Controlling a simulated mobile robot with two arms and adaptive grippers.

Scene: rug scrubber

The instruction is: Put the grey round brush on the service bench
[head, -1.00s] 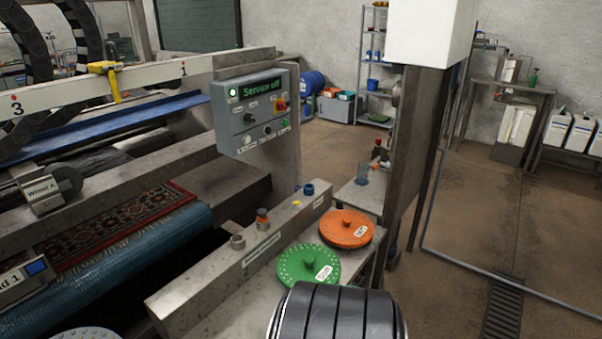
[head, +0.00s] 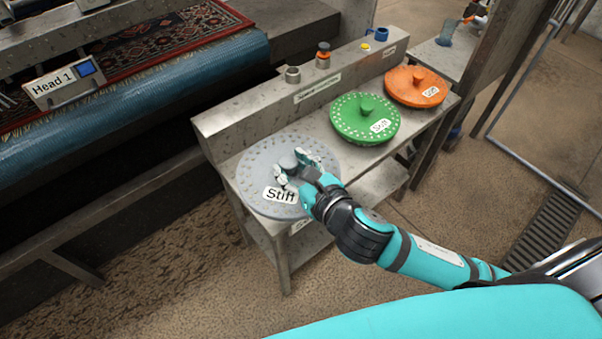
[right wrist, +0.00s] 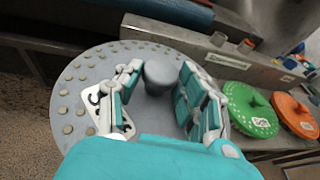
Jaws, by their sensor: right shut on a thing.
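The grey round brush (head: 262,160), labelled "Stiff", is at the near left end of the steel service bench (head: 350,163). Its disc lies roughly flat, over the bench top and slightly past the left edge. Whether it touches the top is hard to tell. My right gripper (head: 300,168) is shut on the brush's central knob. The right wrist view shows the grey brush (right wrist: 78,90) below the fingers, with the knob between them (right wrist: 160,78); my palm hides the disc's near part. My left gripper is not in view.
A green brush (head: 350,120) and an orange brush (head: 402,84) lie farther right on the bench. A raised rear ledge (head: 255,112) carries small fittings and a blue cup (head: 381,34). The machine with the rug (head: 150,35) stands behind. Open floor lies in front.

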